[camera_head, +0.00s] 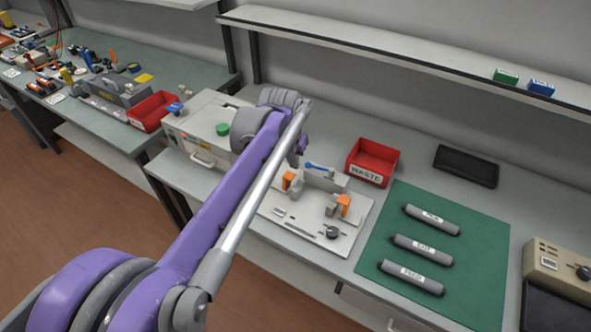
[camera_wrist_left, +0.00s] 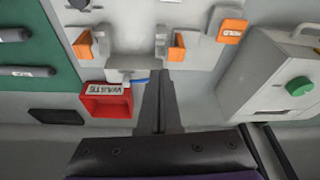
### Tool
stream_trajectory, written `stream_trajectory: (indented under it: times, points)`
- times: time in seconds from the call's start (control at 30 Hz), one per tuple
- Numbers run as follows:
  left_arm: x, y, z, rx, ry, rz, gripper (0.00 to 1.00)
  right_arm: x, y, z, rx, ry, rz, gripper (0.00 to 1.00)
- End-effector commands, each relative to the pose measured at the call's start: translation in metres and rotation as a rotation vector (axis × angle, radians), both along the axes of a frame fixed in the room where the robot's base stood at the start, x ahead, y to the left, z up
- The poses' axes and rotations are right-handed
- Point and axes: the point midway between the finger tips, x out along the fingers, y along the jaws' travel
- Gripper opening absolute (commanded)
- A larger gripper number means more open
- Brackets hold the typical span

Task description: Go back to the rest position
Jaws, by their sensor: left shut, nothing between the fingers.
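My left arm reaches in from the lower left in the head view, and my left gripper (camera_wrist_left: 160,76) is shut and empty in the left wrist view. It is over the back edge of the light grey fixture plate (camera_head: 312,225), which carries orange-topped clamps (camera_head: 343,203). In the head view the gripper is mostly hidden behind my own wrist. Three grey cartridges (camera_head: 423,243) with white labels lie apart on the green mat (camera_head: 375,266) to the right. My right gripper is not in view.
A red bin marked WASTE (camera_head: 372,160) stands behind the fixture. A light grey box with a green knob (camera_head: 222,129) stands to its left. A black tray (camera_head: 466,165) lies behind the mat, and a beige device (camera_head: 560,268) sits at the right. A shelf (camera_head: 420,62) runs above the bench.

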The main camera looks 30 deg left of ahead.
Motion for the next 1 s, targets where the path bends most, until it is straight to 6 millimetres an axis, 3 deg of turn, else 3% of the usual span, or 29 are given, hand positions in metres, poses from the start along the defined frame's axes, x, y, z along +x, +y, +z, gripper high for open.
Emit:
stream_trajectory:
  times: [0.2,0.43,0.57,0.67,0.8,1.0]
  points:
    - [-0.007,0.000,0.021,0.001,0.000,0.001,0.00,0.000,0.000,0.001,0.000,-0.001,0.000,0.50]
    - [-0.009,-0.001,0.023,0.000,0.000,0.000,0.00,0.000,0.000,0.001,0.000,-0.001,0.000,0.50]
    - [-0.025,-0.019,0.019,0.003,-0.013,-0.019,0.00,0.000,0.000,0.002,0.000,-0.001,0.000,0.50]
    - [-0.052,-0.046,0.009,0.009,-0.035,-0.049,0.00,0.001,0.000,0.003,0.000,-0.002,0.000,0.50]
    - [-0.105,-0.088,-0.018,0.015,-0.079,-0.102,0.00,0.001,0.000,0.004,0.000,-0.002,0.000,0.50]
    - [-0.172,-0.126,-0.063,0.017,-0.137,-0.164,0.00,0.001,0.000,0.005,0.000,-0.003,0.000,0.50]
